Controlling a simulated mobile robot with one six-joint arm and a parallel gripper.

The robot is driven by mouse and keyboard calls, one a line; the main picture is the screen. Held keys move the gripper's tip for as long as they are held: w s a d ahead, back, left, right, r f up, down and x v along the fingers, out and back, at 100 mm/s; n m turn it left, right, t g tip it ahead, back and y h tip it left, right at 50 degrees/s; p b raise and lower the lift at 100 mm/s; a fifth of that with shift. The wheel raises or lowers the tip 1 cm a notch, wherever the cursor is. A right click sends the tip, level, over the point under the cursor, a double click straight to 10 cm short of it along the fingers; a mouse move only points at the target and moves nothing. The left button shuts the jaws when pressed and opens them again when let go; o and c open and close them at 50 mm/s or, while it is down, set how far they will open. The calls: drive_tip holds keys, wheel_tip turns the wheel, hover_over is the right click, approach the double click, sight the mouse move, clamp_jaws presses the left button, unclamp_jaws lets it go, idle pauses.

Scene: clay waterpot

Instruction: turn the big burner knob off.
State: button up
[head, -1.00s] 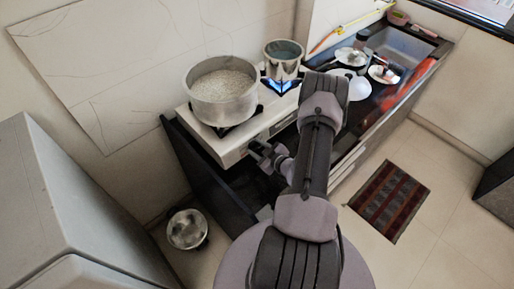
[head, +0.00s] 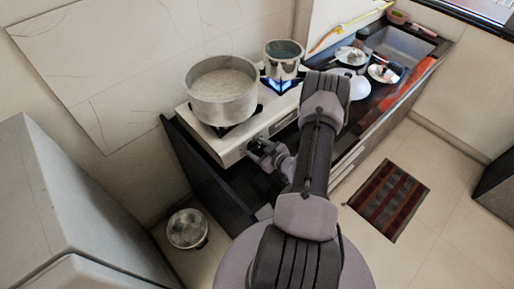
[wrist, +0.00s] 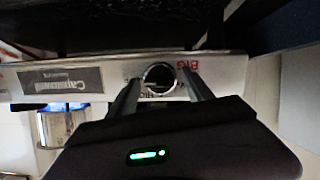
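The stove (head: 238,145) stands on a dark counter with its knob panel facing me. In the wrist view a round knob (wrist: 159,77) sits on the metal panel (wrist: 225,65) beside red upside-down lettering that reads "BIG". My gripper (wrist: 160,80) has one finger on each side of this knob, with small gaps visible. In the head view my gripper (head: 257,151) is at the stove front, and the knob cannot be made out there. A big pot (head: 222,100) with pale contents sits on the left burner; no flame shows under it.
A smaller pot (head: 283,60) sits over a blue flame (head: 279,86) on the right burner. Plates (head: 383,73) and a sink (head: 405,45) are farther right. A steel bowl (head: 187,228) and a striped mat (head: 389,200) lie on the floor.

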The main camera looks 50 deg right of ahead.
drive_tip(key=p+v, duration=0.2)
drive_tip(key=v, duration=1.5)
drive_tip(key=shift+s, duration=0.25)
